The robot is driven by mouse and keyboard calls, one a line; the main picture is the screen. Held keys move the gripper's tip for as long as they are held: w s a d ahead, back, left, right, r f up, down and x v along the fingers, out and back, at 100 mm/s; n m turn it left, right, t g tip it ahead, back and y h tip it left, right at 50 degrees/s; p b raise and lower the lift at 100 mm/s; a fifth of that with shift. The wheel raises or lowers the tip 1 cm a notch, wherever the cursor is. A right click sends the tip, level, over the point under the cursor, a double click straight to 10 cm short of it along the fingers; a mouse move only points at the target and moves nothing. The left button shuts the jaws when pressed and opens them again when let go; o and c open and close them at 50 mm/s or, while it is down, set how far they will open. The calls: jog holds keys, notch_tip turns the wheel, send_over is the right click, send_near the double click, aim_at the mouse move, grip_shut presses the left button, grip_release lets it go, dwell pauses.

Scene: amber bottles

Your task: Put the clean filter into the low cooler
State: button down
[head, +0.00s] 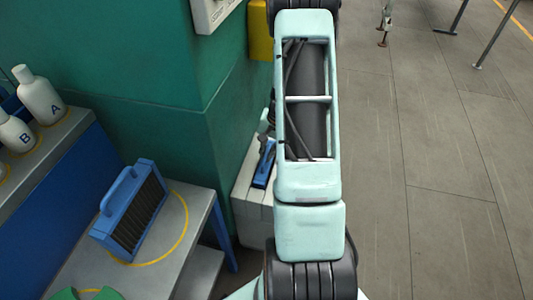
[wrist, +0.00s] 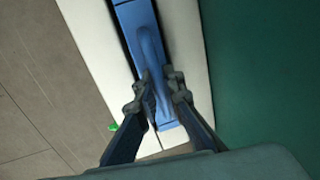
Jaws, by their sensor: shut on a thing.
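A blue filter (wrist: 127,18) with a raised blue handle shows in the wrist view, its top lying in the slot of the white low cooler (wrist: 92,42). My gripper (wrist: 160,97) is shut on its handle. In the head view the top of this filter (head: 264,164) shows at the white cooler (head: 246,209), partly hidden by my arm. Its face is hidden, so I cannot tell how clean it is. Another blue-framed filter (head: 132,213) with dark fins and a handle stands tilted on the grey bench at the left, within a yellow ring.
White bottles marked A (head: 41,98) and B (head: 14,134) stand on a higher shelf at the left. A green wall (head: 150,80) rises close beside the cooler. A green object (head: 85,294) lies at the bench's front.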

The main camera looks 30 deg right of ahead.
jog(key=shift+f+b, duration=0.35)
jog(key=shift+b, duration=0.05)
dwell(0.5)
jog(key=c, duration=2)
grip_release()
jog(key=r, duration=0.4)
jog(key=s+d+r, duration=0.1)
jog(key=r, duration=0.6)
jog(key=shift+s+d+r, duration=0.25)
jog(key=shift+s+r, duration=0.15)
